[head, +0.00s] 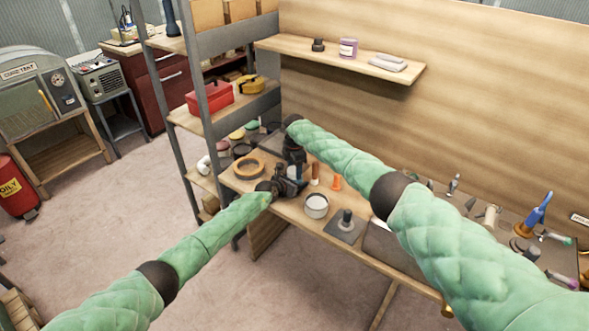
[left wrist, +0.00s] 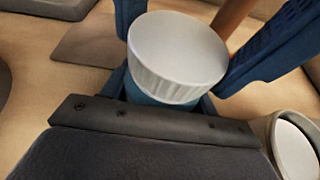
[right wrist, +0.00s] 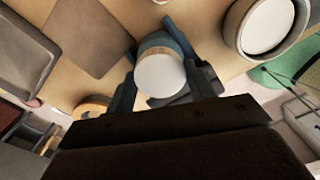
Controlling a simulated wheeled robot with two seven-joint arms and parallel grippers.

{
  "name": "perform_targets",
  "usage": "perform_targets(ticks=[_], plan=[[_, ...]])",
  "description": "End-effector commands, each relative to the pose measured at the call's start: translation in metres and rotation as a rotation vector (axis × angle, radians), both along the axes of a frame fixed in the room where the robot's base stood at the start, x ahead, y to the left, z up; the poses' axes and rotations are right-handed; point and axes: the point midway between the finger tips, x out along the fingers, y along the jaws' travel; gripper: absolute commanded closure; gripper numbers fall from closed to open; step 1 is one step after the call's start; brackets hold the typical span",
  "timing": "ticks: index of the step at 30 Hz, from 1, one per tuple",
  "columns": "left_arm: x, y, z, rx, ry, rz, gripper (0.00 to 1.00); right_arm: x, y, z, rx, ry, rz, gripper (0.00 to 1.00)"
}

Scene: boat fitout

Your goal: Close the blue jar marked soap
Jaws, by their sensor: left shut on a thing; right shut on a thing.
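The blue jar (head: 292,171) is upright over the left end of the workbench, between my two grippers; its marking is not readable. In the left wrist view, its blue body (left wrist: 158,95) shows under a white ribbed lid (left wrist: 178,48). The lid sits on the mouth and looks level; how tight it is I cannot tell. The lid also shows in the right wrist view (right wrist: 160,75). My left gripper (head: 284,187) is shut on the jar's body from the near side. My right gripper (head: 293,155) is shut on the lid, with a finger either side.
An open white tin (head: 316,206) stands close to the right of my left gripper. A dark plate with a knob (head: 346,225) lies further right.

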Motion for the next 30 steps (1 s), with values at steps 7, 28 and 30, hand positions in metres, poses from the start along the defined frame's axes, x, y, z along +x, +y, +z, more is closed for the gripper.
perform_targets(ticks=[7,28,30], plan=[[-0.0004,-0.0003,-0.0004,0.0,0.001,-0.001,1.0,0.0003,0.0005,0.0003,0.001,-0.001,-0.196,0.74],[-0.0005,-0.0005,-0.0005,0.0,0.001,-0.001,1.0,0.0002,-0.0001,0.0007,0.001,0.0,-0.211,0.25],[-0.0005,-0.0005,-0.0005,0.0,0.001,-0.001,1.0,0.0003,-0.0001,0.0046,0.001,0.0,-0.211,0.25]])
